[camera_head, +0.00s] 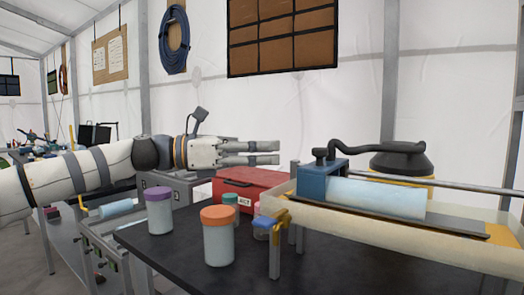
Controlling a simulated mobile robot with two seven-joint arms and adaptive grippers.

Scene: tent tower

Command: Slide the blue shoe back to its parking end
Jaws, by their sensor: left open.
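The blue shoe (313,185) is a blue block at the left end of a long cream trough (400,243). It sits against the left end of a pale blue cylinder (375,198) lying in the trough. My right gripper is not in view.
A jar with an orange lid (218,240) and one with a purple lid (159,213) stand on the dark table (180,262). A red box (245,187) lies behind them. A metal rod (470,187) runs right beside a black-topped yellow container (402,165).

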